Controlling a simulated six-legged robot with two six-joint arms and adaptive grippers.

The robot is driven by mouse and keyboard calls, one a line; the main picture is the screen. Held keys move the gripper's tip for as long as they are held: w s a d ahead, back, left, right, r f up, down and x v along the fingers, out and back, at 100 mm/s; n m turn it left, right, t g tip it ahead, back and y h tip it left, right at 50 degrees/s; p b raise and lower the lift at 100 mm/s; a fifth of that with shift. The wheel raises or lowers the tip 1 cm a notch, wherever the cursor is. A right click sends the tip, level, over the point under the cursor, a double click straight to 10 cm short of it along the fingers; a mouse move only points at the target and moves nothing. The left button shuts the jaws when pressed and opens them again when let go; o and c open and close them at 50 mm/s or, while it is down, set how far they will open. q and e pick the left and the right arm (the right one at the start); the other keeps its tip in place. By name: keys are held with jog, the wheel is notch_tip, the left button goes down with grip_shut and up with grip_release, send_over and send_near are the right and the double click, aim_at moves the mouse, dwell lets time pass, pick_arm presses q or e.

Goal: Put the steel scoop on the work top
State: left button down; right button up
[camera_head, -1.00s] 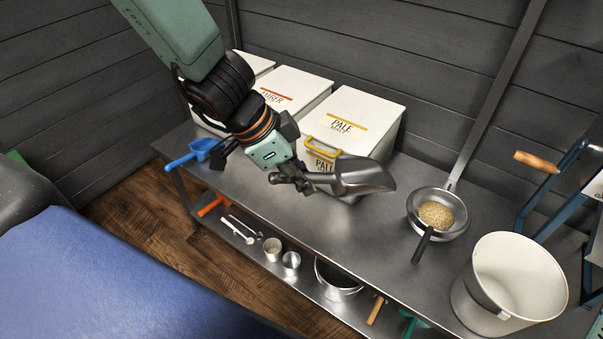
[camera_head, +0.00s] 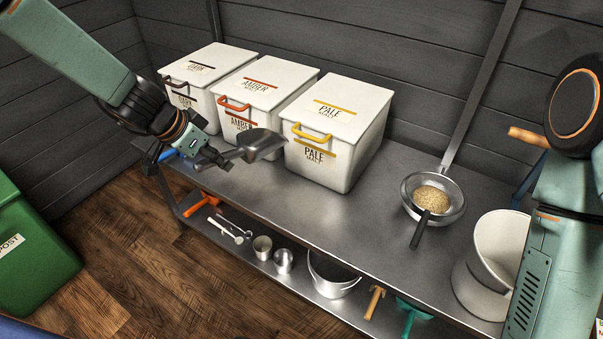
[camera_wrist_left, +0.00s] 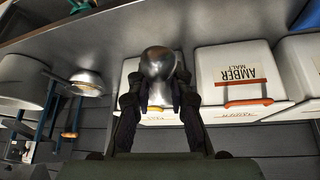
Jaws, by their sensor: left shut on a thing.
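The steel scoop (camera_head: 258,144) is held by my left gripper (camera_head: 217,159), which is shut on its handle. The scoop's bowl points right, in front of the amber malt bin in the head view. In the left wrist view the scoop (camera_wrist_left: 158,65) sits between the fingers of my left gripper (camera_wrist_left: 160,100). The work top (camera_head: 300,210) is a long grey metal bench; the scoop appears above its left part, and I cannot tell by how much. My right arm shows at the right edge, but its gripper is out of view.
White bins for pale malt (camera_head: 345,125), amber malt (camera_head: 262,85) and dark malt (camera_head: 195,80) line the back. A sieve with grain (camera_head: 455,205) and a white bucket (camera_head: 490,270) stand at the right. The bench's front middle is clear. A green bin (camera_head: 35,235) stands on the floor.

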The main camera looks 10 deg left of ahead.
pick_arm(q)
jog(key=w+a+f+n+y+b, duration=0.25)
jog(key=w+a+f, duration=0.25)
jog(key=a+f, duration=0.4)
notch_tip(320, 180, down, 9)
jog(key=b, duration=0.7)
jog(key=shift+a+t+h, duration=0.3)
jog(key=shift+t+h, duration=0.1)
jog(key=shift+h, duration=0.05)
jog(key=c, duration=1.6)
grip_release()
jog(key=o, duration=0.4)
jog(key=shift+r, duration=0.1)
